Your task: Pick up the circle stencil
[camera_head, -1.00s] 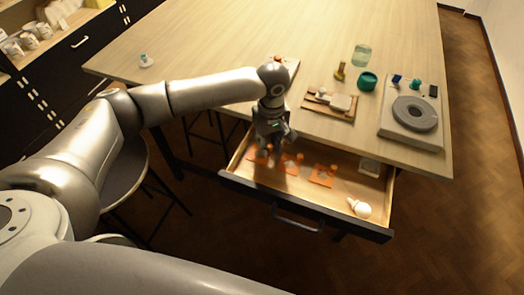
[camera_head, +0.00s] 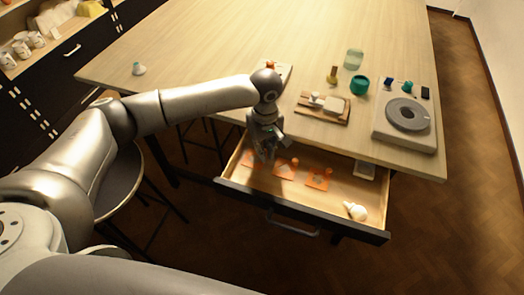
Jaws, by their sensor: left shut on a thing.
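Three orange stencils with upright knobs lie in a row in the open drawer. The left stencil (camera_head: 250,160) is partly hidden by my gripper; the middle stencil (camera_head: 285,169) and the right stencil (camera_head: 317,179) lie clear of it. Their cut-out shapes are too small to tell which is the circle. My left gripper (camera_head: 264,157) points down into the left end of the drawer, shut on the left stencil, its fingertips hard to make out. My right gripper is not in view.
The wooden drawer (camera_head: 274,221) also holds a white bulb-shaped thing (camera_head: 355,211) and a pale block (camera_head: 364,170). The table edge is just behind it. On the table are a board with tools (camera_head: 322,107), a green pot (camera_head: 359,85) and a wheel (camera_head: 407,115). A stool (camera_head: 118,183) stands left.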

